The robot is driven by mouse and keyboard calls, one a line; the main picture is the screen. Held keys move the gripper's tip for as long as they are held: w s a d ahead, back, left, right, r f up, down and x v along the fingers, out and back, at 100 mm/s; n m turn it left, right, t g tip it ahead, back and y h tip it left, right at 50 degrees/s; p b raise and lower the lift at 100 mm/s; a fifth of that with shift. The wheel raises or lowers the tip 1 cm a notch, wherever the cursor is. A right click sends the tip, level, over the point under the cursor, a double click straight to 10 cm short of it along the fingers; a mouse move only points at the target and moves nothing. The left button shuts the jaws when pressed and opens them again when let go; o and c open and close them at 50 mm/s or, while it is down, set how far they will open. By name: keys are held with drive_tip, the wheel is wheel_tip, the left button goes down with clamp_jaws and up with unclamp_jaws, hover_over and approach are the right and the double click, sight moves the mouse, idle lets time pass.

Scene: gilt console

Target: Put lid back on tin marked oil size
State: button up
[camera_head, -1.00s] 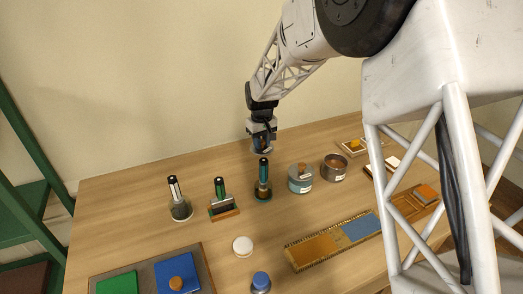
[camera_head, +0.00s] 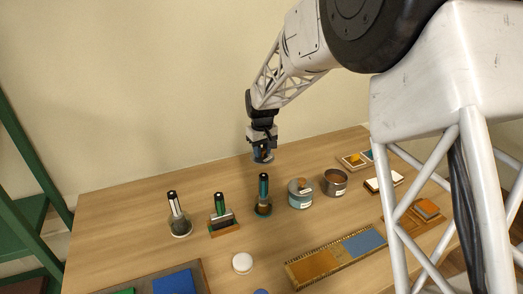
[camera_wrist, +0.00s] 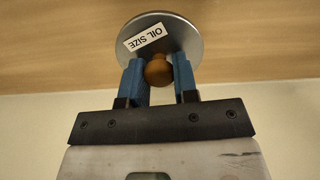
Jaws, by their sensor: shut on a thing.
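My gripper (camera_head: 262,152) is shut on the wooden knob (camera_wrist: 158,71) of a round grey lid (camera_wrist: 185,38). The lid bears a white label (camera_wrist: 146,38) reading OIL SIZE. In the head view the lid is held above the back of the table, left of the tins. An open metal tin (camera_head: 334,186) with a small white label stands on the table, its inside dark brown. Beside it, to the left, stands a blue-grey tin (camera_head: 300,198) with a wooden knob on top. The labels on both tins are too small to read.
A brush (camera_head: 263,200) stands upright left of the tins. Farther left are a green-handled tool (camera_head: 221,212) and another brush (camera_head: 177,215). A long orange and blue tray (camera_head: 335,256) lies in front. Small trays (camera_head: 352,161) lie at the right.

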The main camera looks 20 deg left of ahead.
drive_tip(key=w+d+r+m, duration=0.1)
drive_tip(key=d+m, duration=0.1)
drive_tip(key=d, duration=1.1)
drive_tip(key=w+d+r+m, duration=0.2)
drive_tip(key=d, duration=1.1)
drive_tip(key=shift+w+r+m, duration=0.3)
drive_tip(key=shift+m, duration=0.1)
drive_tip(key=shift+d+f, duration=0.1)
drive_tip(key=shift+f, duration=0.1)
drive_tip(key=shift+f, duration=3)
drive_tip(key=shift+f, duration=0.2)
drive_tip(key=o, duration=1.5)
drive_tip(key=shift+c, duration=0.2)
drive_tip(key=shift+r, duration=0.2)
wheel_tip(320, 180, up, 7)
drive_tip(key=shift+f, duration=0.2)
